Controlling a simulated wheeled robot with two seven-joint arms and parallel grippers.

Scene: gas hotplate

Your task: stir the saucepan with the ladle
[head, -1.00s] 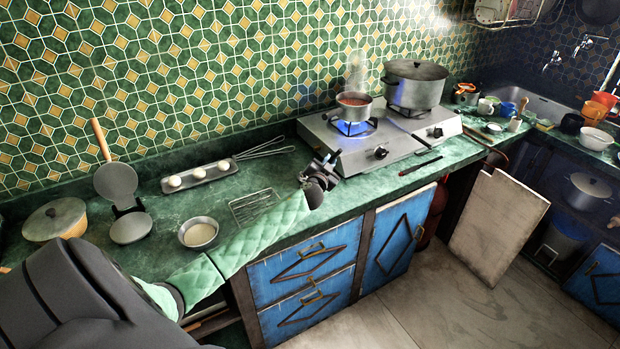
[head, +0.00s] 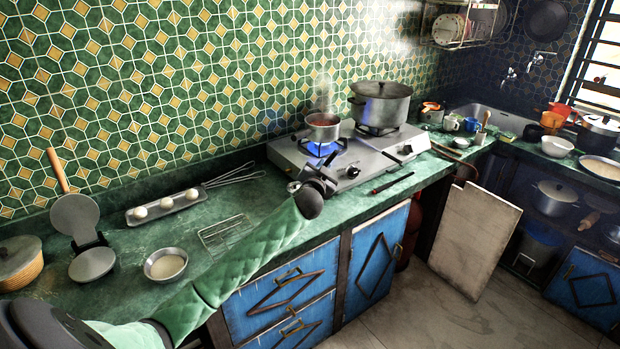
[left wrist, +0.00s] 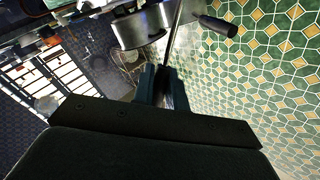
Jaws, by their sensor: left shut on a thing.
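The small metal saucepan (head: 323,127) stands on the lit left burner, with reddish contents and steam above it. My left gripper (head: 313,184) is in front of the hotplate's near left corner, short of the saucepan. In the left wrist view, its fingers (left wrist: 163,88) are shut on a thin rod that looks like the ladle's handle (left wrist: 173,40). The ladle's bowl cannot be made out. A metal pan (left wrist: 140,27) and a dark handle (left wrist: 218,25) show beyond the fingers; which pan it is, I cannot tell. My right gripper is not in view.
The hotplate (head: 375,153) also carries a large lidded pot (head: 380,102) on its right burner. A dark stick (head: 392,183) lies on the front edge. A wire rack (head: 228,231), a small bowl (head: 166,264) and an egg tray (head: 165,207) sit on the left counter.

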